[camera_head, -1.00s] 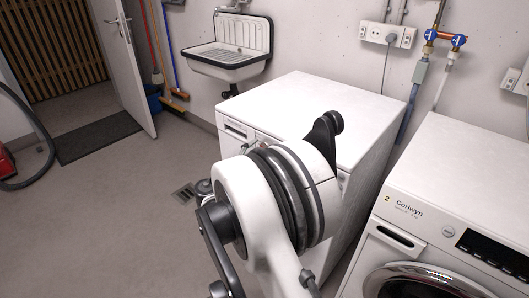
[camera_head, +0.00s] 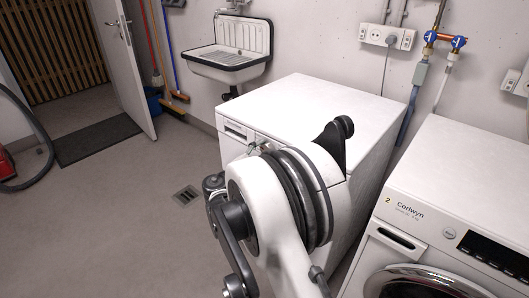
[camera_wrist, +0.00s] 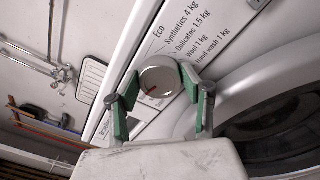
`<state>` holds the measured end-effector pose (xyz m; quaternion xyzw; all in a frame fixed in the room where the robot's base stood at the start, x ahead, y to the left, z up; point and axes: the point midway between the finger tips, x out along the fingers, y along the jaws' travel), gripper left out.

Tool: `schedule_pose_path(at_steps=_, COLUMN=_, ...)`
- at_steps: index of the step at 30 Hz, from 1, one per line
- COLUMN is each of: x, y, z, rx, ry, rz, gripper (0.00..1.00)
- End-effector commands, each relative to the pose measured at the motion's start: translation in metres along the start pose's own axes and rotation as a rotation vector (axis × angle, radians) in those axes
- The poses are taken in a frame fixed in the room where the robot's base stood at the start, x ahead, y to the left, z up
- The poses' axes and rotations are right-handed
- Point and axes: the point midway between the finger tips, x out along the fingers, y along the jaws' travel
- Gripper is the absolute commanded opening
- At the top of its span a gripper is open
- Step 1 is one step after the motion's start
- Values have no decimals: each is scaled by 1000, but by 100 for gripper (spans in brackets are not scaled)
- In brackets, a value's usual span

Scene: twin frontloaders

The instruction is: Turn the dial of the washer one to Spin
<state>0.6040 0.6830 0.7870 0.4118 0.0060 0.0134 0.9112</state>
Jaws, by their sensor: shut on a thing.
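The washer dial (camera_wrist: 160,78) is a round silver knob with a small red mark, which points to the lower left in the wrist view. My gripper (camera_wrist: 157,93) has its green-padded fingers on both sides of the dial, shut on it. Printed labels beside the dial read Eco, Synthetics, Delicates, Wool and Hand wash. I see no Spin label. In the head view, washer one (camera_head: 325,110) is the left white machine. My arm hides most of its front, including the dial.
A second washer (camera_head: 455,160), marked 2 Corlwyn, stands at the right across a narrow gap. A wall sink (camera_head: 228,60) is behind. A floor drain (camera_head: 186,195) and open floor lie to the left. A dark round door (camera_wrist: 275,125) is beside the dial.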

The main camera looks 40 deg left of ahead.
Motion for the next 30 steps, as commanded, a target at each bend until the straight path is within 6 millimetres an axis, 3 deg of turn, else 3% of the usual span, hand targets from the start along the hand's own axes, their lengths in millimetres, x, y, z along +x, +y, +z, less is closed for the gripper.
schedule_pose_path(at_steps=8, x=0, y=0, z=0, rx=-49, ry=3, rz=-4, gripper=15)
schedule_pose_path(at_steps=30, x=0, y=2, z=0, rx=-476, ry=29, rz=-32, gripper=15)
